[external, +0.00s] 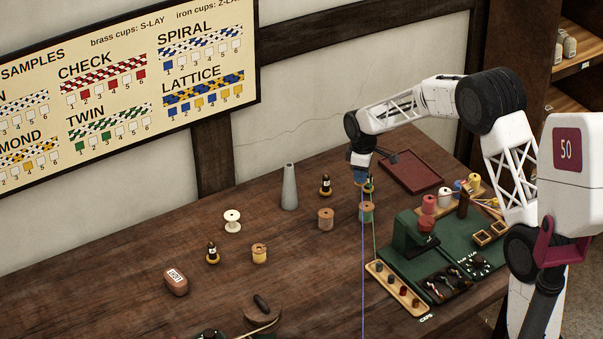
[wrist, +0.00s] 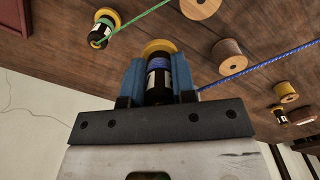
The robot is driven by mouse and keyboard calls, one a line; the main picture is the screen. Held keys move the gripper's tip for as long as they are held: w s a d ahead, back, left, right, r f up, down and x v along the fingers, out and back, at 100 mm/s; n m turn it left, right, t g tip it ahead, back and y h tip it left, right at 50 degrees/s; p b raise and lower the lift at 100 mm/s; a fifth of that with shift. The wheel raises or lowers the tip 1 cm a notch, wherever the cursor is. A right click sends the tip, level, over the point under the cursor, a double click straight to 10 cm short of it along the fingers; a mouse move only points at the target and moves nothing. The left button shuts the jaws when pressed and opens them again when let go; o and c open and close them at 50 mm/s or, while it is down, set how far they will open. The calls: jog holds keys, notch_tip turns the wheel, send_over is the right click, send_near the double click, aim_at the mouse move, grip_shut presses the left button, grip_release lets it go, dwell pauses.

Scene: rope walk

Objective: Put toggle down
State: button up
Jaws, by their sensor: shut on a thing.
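My gripper (external: 360,178) is low over the table, just behind a wooden spool. In the wrist view its blue fingers (wrist: 157,80) are shut around a toggle (wrist: 158,66) with a black body, a white label, a blue band and a yellow end. A blue cord (wrist: 262,66) runs from beside it to the right. In the external view the held toggle is mostly hidden by the fingers. I cannot tell whether its end touches the table. Another dark toggle with a green band (wrist: 99,33) and green cord stands close by.
Wooden spools (external: 326,219) (external: 367,211) and a dark toggle (external: 325,185) stand near my gripper. A grey cone (external: 289,187) is to the left. A green stand (external: 411,232) and cup rack (external: 397,289) are in front right; a red tray (external: 411,172) lies behind.

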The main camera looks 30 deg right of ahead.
jog(key=w+d+r+m, duration=0.1)
jog(key=w+d+m, duration=0.1)
jog(key=d, duration=1)
jog(key=w+d+r+m, duration=0.2)
jog(key=d+m, duration=0.2)
jog(key=d, duration=0.8)
jog(key=shift+w+d+m, duration=0.15)
jog(key=shift+d+m, duration=0.1)
jog(key=shift+m, duration=0.15)
send_over(411, 170)
jog(key=shift+f, duration=2.45)
jog(key=shift+f, duration=2.5)
jog(key=shift+f, duration=0.15)
jog(key=o, duration=0.9)
